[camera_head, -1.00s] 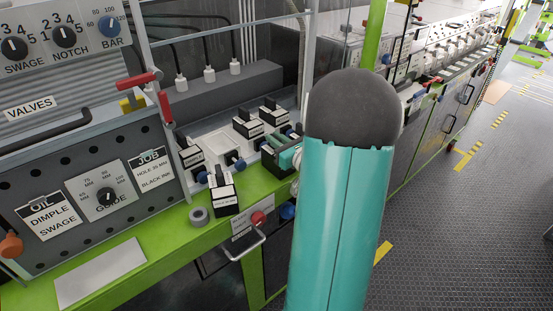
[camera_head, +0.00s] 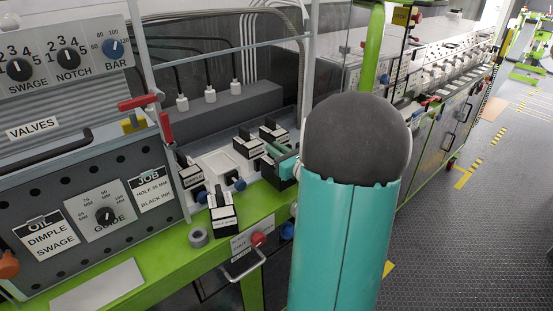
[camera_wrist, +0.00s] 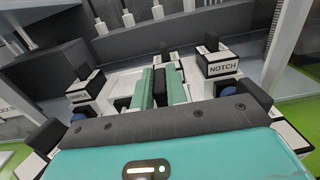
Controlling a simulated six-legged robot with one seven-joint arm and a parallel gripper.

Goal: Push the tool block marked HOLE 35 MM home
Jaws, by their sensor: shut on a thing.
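My gripper (camera_wrist: 160,88) shows in the wrist view with its teal fingers close together around a black upright piece (camera_wrist: 160,84), seemingly a tool block's handle. The held block's body and label are mostly hidden by my gripper and wrist, so I cannot read its marking. A block marked NOTCH (camera_wrist: 222,68) stands right of my gripper in the wrist view. A block marked DIMPLE (camera_wrist: 85,88) stands to its left.
Another black-handled block (camera_wrist: 167,57) stands just beyond my fingers. A labelled block (camera_head: 223,212) and a grey ring (camera_head: 198,237) sit on the green bench edge. A JOB card (camera_head: 151,189) hangs on the left panel. A frame post (camera_head: 308,75) rises beside the bed.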

